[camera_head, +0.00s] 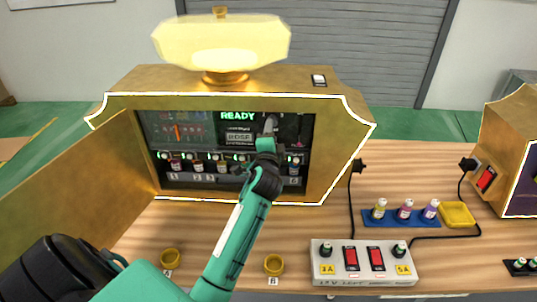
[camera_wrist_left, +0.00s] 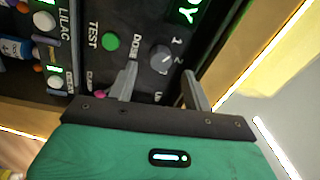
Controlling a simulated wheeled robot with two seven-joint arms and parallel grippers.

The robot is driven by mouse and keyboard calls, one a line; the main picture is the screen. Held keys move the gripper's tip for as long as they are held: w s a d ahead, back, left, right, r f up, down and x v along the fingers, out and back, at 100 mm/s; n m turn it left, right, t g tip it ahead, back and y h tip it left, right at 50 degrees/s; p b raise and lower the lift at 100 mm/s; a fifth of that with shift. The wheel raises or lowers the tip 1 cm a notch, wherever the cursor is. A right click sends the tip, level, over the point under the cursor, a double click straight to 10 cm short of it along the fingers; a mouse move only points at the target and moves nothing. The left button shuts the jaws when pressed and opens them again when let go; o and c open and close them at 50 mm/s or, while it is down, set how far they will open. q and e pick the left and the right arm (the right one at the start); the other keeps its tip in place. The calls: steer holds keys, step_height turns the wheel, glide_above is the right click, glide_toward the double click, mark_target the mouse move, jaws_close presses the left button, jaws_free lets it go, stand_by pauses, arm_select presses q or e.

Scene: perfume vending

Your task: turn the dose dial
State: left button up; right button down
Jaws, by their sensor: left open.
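The dose dial (camera_wrist_left: 162,58) is a grey round knob with a pale pointer mark, on the black panel beside the word DOSE and the numbers 1 and 2. My left gripper (camera_wrist_left: 158,72) is open, with one finger on each side of the dial in the left wrist view; I cannot tell whether they touch it. In the head view my left gripper (camera_head: 268,128) is in front of the right part of the machine's panel (camera_head: 215,128) and hides the dial. The display (camera_head: 237,115) reads READY in green. My right gripper is not in view.
The gold machine housing (camera_head: 340,130) frames the panel, with its door (camera_head: 85,195) swung open at left. A green TEST button (camera_wrist_left: 110,41) is close to the dial. A power box (camera_head: 363,276), bottles on a blue tray (camera_head: 372,221) and gold cups stand on the table.

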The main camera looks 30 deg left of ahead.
arm_select(q)
steer(key=r+b+v, duration=0.1)
steer(key=b+v, duration=0.1)
steer(key=v, duration=0.8)
steer(key=shift+s+f, duration=0.2)
steer(key=shift+f, duration=0.3)
steer(key=shift+d, duration=0.1)
